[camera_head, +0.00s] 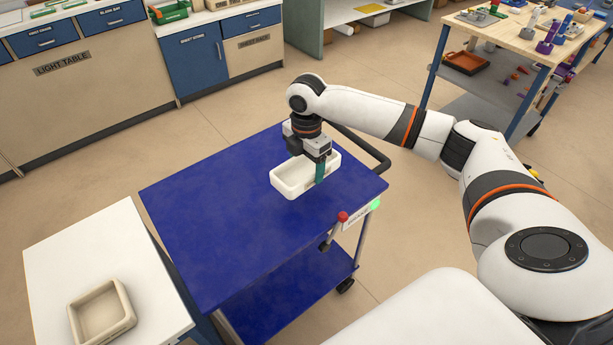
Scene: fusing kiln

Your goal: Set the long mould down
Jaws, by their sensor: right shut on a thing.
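The long mould (292,181) is a white, shallow rectangular tray with raised walls. It is at the right part of the blue cart top (215,215), close to the surface; I cannot tell whether it touches. My right gripper (319,172) points down at the mould's right side and is shut on its wall. The near fingertip shows green against the wall and hides a little of it. My left gripper is out of view.
A beige square mould (101,313) sits on a white table (60,252) at the lower left. The cart has a black handle (372,150), a red button (343,216) and a green light (375,203). Its left and middle top is clear. A cluttered workbench (520,45) stands at the upper right.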

